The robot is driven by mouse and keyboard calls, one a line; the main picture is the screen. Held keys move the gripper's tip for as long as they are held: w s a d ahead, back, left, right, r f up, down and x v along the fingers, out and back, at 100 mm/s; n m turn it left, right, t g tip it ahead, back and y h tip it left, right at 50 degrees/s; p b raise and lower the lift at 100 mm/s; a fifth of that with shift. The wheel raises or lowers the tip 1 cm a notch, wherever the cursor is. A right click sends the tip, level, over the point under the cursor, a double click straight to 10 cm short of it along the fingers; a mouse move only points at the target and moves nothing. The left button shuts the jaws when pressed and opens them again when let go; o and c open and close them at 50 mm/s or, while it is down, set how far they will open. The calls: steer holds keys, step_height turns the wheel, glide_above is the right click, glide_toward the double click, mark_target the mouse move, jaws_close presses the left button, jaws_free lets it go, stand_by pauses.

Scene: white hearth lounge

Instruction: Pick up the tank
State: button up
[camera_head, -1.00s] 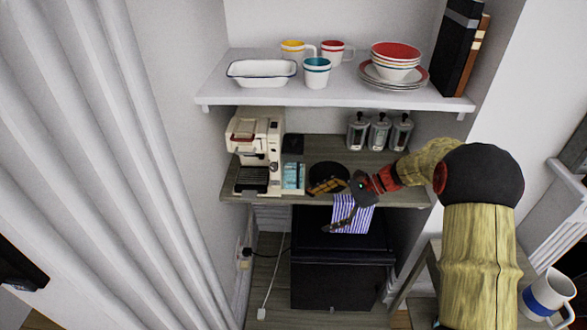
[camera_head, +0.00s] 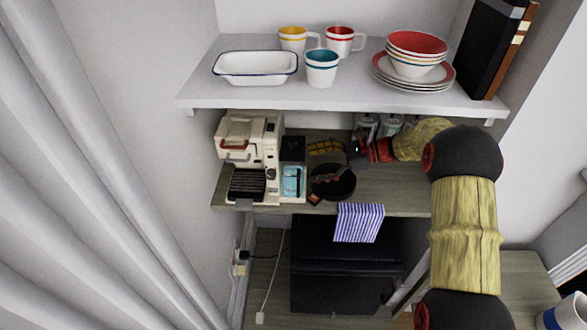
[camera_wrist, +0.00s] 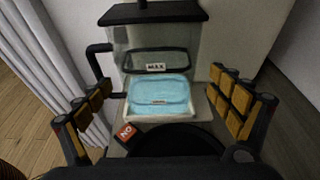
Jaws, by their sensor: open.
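The tank (camera_head: 292,182) is a clear box with light-blue content and a black lid, standing on the wooden shelf just right of the white coffee machine. In the wrist view the tank (camera_wrist: 157,62) stands upright straight ahead, with a MAX label and a black handle on its left side. My gripper (camera_head: 318,172) is open and empty, just right of the tank. In the wrist view its fingers (camera_wrist: 160,88) are spread to either side of the tank's image, with the tank appearing beyond them. I cannot tell the exact gap.
The coffee machine (camera_head: 250,155) stands close at the tank's left. A dark round pan (camera_head: 345,190) lies on the shelf beneath my gripper. Glass jars (camera_head: 365,127) stand behind my arm. A white shelf (camera_head: 330,100) with dishes hangs above. A striped cloth (camera_head: 358,222) hangs at the front edge.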

mark_target(293, 168)
steer(key=b+x, duration=0.1)
steer(key=x, duration=0.1)
steer(key=b+x, duration=0.1)
steer(key=x, duration=0.1)
steer(key=b+x, duration=0.1)
steer(key=shift+s+a+f, duration=0.25)
steer(key=shift+a+f, duration=0.05)
steer(key=shift+f, duration=0.05)
steer(key=shift+a, duration=0.4)
steer(key=shift+c, duration=0.6)
steer(key=c, duration=1.1)
steer(key=shift+r, duration=0.1)
steer(key=shift+c, duration=0.7)
steer(key=shift+r, duration=0.15)
